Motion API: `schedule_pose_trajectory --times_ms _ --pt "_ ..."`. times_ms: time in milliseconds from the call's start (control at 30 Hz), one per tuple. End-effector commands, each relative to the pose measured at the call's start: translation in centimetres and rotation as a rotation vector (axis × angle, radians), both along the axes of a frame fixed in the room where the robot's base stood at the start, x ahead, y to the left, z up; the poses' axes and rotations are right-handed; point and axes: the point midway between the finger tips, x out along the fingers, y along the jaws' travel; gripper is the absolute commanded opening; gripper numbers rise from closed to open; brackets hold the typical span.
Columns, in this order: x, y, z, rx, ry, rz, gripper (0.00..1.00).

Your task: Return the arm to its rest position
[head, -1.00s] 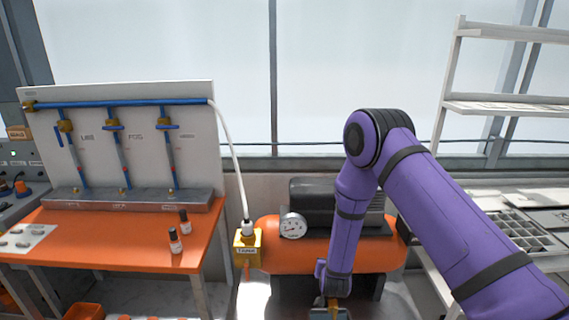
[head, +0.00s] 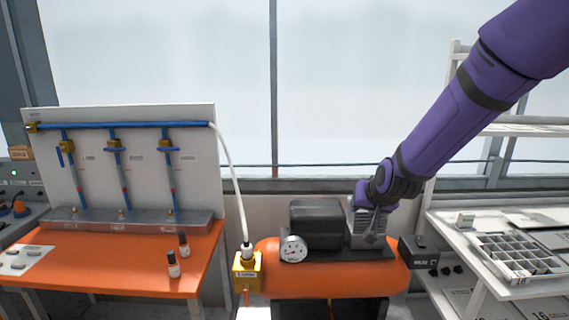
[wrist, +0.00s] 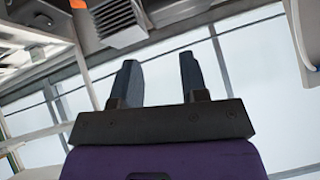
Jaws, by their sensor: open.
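My purple arm comes in from the upper right of the head view and slopes down to the left. Its wrist and my gripper (head: 372,226) are in front of the compressor's grey finned block, with the fingers small and partly blending into it. In the wrist view my gripper (wrist: 158,72) shows two dark fingers apart with nothing between them.
The orange air compressor (head: 330,278) stands behind the gripper. An orange bench (head: 110,262) with a valve board (head: 190,150) and two small bottles is at left. A white table with a seed tray (head: 515,258) and shelves is at right.

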Motion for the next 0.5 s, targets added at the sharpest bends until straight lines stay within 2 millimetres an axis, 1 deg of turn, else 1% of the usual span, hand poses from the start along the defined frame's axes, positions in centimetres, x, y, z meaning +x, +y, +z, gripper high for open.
schedule_pose_trajectory --times_ms 33,200,367,500 --pt "-1.1 -0.6 1.8 -0.003 0.003 0.005 0.40" --pt "-5.2 -2.2 6.0 -0.019 0.042 0.030 0.40" --pt "-9.6 -3.7 9.3 -0.041 0.081 0.049 0.40" --pt "-13.8 -5.1 11.6 -0.062 0.114 0.061 0.40"
